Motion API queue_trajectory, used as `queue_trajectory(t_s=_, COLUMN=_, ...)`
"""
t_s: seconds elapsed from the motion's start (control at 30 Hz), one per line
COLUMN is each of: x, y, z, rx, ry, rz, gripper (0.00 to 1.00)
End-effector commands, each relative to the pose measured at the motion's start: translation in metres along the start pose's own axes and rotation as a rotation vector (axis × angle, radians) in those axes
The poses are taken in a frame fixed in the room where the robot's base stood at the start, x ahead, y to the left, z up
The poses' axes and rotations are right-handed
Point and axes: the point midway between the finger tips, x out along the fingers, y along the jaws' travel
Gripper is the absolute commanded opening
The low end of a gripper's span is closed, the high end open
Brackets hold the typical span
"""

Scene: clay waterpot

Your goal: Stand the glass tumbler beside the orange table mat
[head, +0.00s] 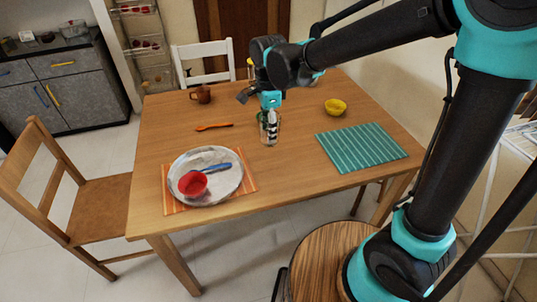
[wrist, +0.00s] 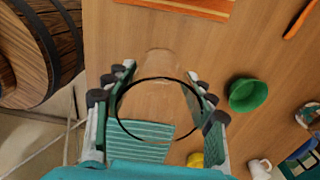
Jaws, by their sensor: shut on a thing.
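The clear glass tumbler (head: 275,136) is between the fingers of my gripper (head: 269,122), over the middle of the wooden table. In the wrist view, the tumbler (wrist: 158,105) shows its round dark rim between the two fingers of my gripper (wrist: 158,112), which are shut on it. It looks upright; whether its base touches the table I cannot tell. The orange striped table mat (head: 174,206) lies at the table's near left, left of the tumbler and apart from it. A bit of the mat (wrist: 185,8) shows at the top of the wrist view.
A plate (head: 226,188) with a red bowl (head: 192,185) and a blue-handled utensil covers much of the orange mat. A teal mat (head: 361,147), yellow bowl (head: 335,107), orange utensil (head: 213,127) and brown mug (head: 200,95) lie around. A green bowl (wrist: 248,95) is near the tumbler.

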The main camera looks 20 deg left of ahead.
Motion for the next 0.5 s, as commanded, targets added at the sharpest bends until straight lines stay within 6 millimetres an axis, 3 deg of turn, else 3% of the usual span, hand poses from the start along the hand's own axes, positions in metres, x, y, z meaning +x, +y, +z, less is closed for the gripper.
queue_trajectory(t_s=0.2, x=0.048, y=-0.001, z=0.000, rx=0.000, ry=0.000, rz=0.000, gripper=0.19)
queue_trajectory(t_s=0.5, x=0.076, y=0.000, z=0.000, rx=0.000, ry=0.000, rz=0.000, gripper=0.19)
